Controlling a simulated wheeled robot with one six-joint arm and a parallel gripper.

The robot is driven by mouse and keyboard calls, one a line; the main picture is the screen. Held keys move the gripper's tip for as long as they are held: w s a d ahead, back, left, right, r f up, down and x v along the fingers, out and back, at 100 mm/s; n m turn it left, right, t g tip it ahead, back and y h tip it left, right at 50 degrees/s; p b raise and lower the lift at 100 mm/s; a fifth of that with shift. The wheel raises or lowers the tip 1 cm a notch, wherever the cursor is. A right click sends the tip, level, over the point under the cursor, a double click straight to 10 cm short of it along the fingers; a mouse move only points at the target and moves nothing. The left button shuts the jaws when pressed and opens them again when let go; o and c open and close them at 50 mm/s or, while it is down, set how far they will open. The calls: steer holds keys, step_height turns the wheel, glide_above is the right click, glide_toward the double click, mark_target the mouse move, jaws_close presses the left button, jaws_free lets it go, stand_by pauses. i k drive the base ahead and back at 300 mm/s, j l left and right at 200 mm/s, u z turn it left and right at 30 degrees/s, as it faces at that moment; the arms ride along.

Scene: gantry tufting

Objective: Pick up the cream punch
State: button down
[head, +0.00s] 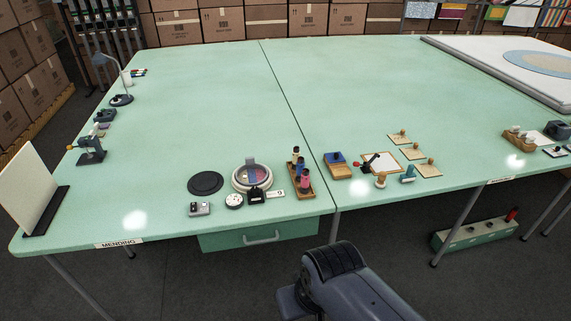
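I cannot make out a cream punch for certain at this size. A small tan or cream piece with a knobbed top (381,180) stands upright near the front edge of the mint-green table (190,100), right of centre. A teal piece of similar size (407,175) stands just right of it. A dark grey-blue part of my arm fills the bottom middle, in front of the table. My gripper is not in view, so its fingers and anything in them cannot be seen.
Left of the tan piece are a wooden tray with a blue block (337,166), a rack of thread spools (302,180) and a round white tin (252,174). A framed white sheet (381,162) and small wooden boards (413,153) lie behind and right.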

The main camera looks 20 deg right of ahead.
mark_target(295, 155)
steer(key=i+l+z, duration=0.1)
steer(key=i+l, duration=0.15)
steer(key=i, duration=0.15)
steer(key=i+l+z, duration=0.1)
steer(key=i, duration=0.35)
steer(key=i+l, duration=0.25)
steer(key=i, duration=0.15)
steer(key=z, duration=0.05)
